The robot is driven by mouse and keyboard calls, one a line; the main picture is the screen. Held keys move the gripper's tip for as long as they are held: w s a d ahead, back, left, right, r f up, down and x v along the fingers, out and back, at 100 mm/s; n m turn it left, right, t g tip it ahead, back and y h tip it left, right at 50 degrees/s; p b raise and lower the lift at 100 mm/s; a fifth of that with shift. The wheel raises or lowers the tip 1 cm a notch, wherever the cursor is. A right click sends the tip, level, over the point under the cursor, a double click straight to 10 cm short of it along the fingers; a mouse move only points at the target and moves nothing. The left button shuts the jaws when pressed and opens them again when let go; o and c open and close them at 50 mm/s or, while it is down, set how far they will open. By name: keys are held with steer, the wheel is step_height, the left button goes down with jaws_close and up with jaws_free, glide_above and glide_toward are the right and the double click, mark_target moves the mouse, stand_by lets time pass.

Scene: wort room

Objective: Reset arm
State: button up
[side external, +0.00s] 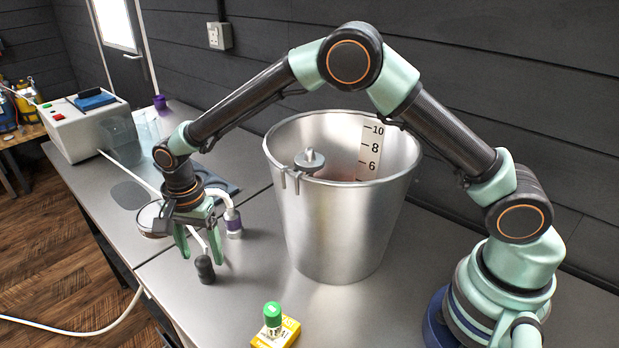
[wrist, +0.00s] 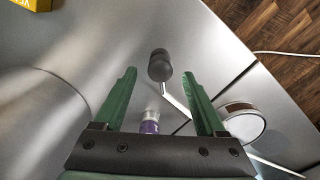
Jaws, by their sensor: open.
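My gripper (side external: 197,240) hangs at the end of my arm over the left part of the grey table, left of the steel bucket. Its two green fingers are spread with nothing between them, and they also show in the wrist view (wrist: 163,90). A dark probe-like piece with a pale stem (side external: 205,269) stands on the table close to the fingertips. In the wrist view this dark piece (wrist: 160,66) lies just beyond the gap between the fingers. I cannot tell how far below the fingers it is.
A steel bucket (side external: 330,225) with a scale inside stands mid-table. A green-capped vial (side external: 272,318) and yellow box (side external: 290,331) sit at the front edge. A white machine (side external: 88,125) stands far left.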

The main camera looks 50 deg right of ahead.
mark_target(203, 258)
step_height(203, 258, up, 8)
step_height(203, 258, down, 12)
steer(key=shift+f, duration=0.25)
step_height(203, 258, up, 25)
steer(key=w+d+m, duration=0.3)
steer(key=d+m, duration=0.2)
steer(key=d, duration=1.9)
